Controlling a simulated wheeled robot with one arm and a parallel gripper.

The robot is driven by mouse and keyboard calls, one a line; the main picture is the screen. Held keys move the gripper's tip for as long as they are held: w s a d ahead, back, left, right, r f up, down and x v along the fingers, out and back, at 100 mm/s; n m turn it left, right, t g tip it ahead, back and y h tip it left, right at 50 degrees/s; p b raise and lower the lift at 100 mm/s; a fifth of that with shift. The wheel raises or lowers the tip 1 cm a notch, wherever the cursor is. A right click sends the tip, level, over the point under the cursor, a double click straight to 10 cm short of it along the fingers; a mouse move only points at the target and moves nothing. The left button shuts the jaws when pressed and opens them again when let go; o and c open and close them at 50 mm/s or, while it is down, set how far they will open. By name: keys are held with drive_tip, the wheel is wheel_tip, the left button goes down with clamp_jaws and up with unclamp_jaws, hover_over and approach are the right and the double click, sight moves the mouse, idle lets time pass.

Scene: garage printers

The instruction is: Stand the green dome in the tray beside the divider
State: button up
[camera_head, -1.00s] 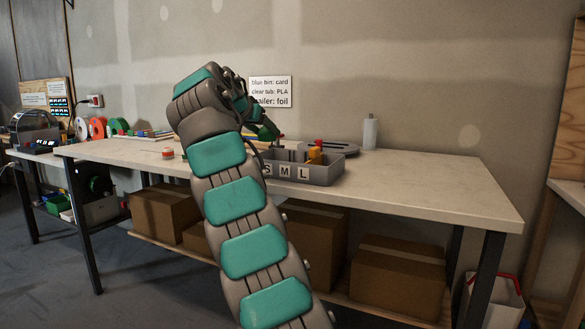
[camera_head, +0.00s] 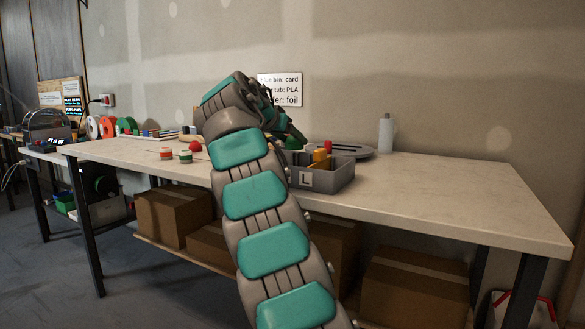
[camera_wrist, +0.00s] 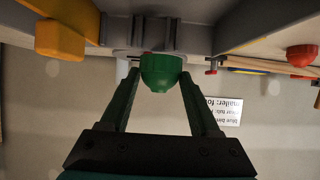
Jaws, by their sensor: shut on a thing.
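The green dome (camera_wrist: 160,68) is between the fingertips of my gripper (camera_wrist: 160,78) in the wrist view, and the gripper is shut on it. In the head view the green dome (camera_head: 295,143) shows only partly, at the left back of the grey tray (camera_head: 328,180). My arm hides the tray's left part; a label L shows on its front. In the wrist view, which looks inverted, grey tray walls (camera_wrist: 262,24) run along the top. A grey upright piece (camera_wrist: 148,36) is right by the dome; I cannot tell if it is the divider or whether the dome touches the tray floor.
A yellow block (camera_head: 321,158) stands in the tray, also at left in the wrist view (camera_wrist: 60,40). Behind are a grey round plate (camera_head: 357,152) and a pale bottle (camera_head: 386,133). The bench's right side is clear.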

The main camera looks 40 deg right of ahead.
drive_tip(key=shift+f+b, duration=0.45)
drive_tip(key=shift+f, duration=2.8)
drive_tip(key=shift+f, duration=0.1)
drive_tip(key=o, duration=1.3)
drive_tip(key=shift+r, duration=0.2)
drive_tip(key=v, duration=1.2)
drive_tip(key=shift+s, duration=0.1)
